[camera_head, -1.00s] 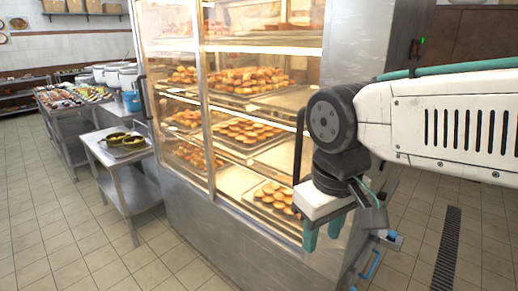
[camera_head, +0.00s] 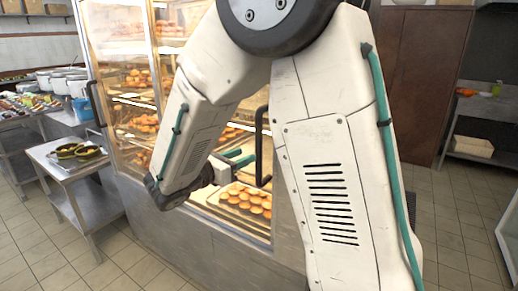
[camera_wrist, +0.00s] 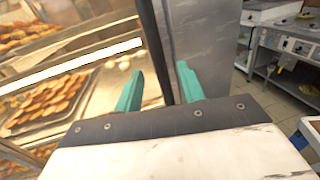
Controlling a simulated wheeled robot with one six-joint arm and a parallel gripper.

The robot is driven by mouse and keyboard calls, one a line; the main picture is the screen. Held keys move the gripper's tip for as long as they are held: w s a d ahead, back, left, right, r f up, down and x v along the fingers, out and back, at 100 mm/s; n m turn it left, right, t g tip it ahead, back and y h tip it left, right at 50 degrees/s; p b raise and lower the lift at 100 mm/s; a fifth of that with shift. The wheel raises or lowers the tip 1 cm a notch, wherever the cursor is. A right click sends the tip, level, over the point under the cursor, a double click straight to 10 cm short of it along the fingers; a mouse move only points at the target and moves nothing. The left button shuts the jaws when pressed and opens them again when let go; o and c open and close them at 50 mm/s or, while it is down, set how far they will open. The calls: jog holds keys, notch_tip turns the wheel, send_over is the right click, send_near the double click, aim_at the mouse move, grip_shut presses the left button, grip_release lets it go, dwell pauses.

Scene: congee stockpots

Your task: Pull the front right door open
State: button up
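The front right door (camera_head: 236,214) of the glass pastry cabinet looks shut, with trays of pastries behind its glass. Its dark vertical handle (camera_head: 264,145) is on the right side of the door. My gripper (camera_head: 238,160) is at the handle, and my arm hides much of the door. In the wrist view my gripper (camera_wrist: 158,84) has its two green fingers apart. The handle bar (camera_wrist: 153,48) runs down between them in the picture, apart from both fingers. Whether it lies fully between the fingertips in depth I cannot tell.
The left door's handle (camera_head: 95,103) is at the cabinet's left edge. A steel cart (camera_head: 62,165) with dark pans stands left of the cabinet. Tiled floor (camera_head: 120,260) in front is clear. A steel table (camera_head: 480,130) stands at the far right.

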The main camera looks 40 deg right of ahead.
aim_at(256, 149)
jog(key=shift+w+d, duration=0.25)
jog(key=d, duration=0.4)
jog(key=w+d, duration=0.1)
jog(key=d, duration=0.2)
jog(key=shift+c, duration=0.2)
grip_shut()
